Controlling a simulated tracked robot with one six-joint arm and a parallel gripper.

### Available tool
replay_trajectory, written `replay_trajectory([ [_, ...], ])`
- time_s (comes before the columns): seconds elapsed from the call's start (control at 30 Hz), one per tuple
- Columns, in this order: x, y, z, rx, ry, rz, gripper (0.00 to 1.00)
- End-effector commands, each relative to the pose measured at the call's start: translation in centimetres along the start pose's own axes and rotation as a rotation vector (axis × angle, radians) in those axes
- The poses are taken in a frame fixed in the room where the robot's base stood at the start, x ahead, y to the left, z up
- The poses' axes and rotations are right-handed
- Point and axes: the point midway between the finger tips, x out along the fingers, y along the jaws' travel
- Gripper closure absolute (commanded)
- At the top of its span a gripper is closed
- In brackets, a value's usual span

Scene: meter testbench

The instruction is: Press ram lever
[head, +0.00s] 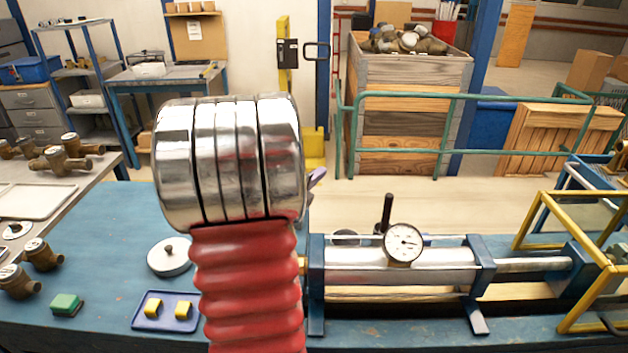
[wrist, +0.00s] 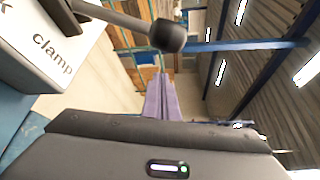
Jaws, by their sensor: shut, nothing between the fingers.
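In the wrist view, a lever with a dark round knob (wrist: 167,35) sticks out beside a white box (wrist: 45,45) marked "clamp". I cannot tell whether this is the ram lever. My gripper (wrist: 162,98) has purple fingers, shut and empty, below the knob in that picture and apart from it. In the head view, only a purple bit (head: 317,178) of my gripper shows past my red and chrome arm, which hides the rest. A black upright handle (head: 386,213) stands behind the dial gauge (head: 403,243) on the silver cylinder (head: 345,264).
The blue bench (head: 110,235) holds brass meters (head: 40,254), a round white lid (head: 168,257), a green block (head: 66,304) and a blue tray (head: 165,324). A yellow frame (head: 575,322) stands at right. A green rail (head: 440,153) and wooden crate (head: 405,130) are behind.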

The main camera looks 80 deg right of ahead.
Motion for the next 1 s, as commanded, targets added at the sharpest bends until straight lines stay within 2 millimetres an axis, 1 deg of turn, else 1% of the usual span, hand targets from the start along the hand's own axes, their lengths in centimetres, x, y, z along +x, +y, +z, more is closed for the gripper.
replay_trajectory([
  [0.03,-0.3,-0.1,0.7,0.001,-0.004,-0.001,1.0],
  [0.1,-0.5,-0.1,1.3,0.001,-0.005,-0.001,1.0],
  [0.3,-1.1,0.0,2.8,0.001,-0.004,-0.001,1.0],
  [0.4,-1.2,-0.1,3.3,0.0,-0.003,-0.001,1.0],
  [1.0,-1.3,-0.1,3.4,-0.013,0.003,-0.009,1.0],
])
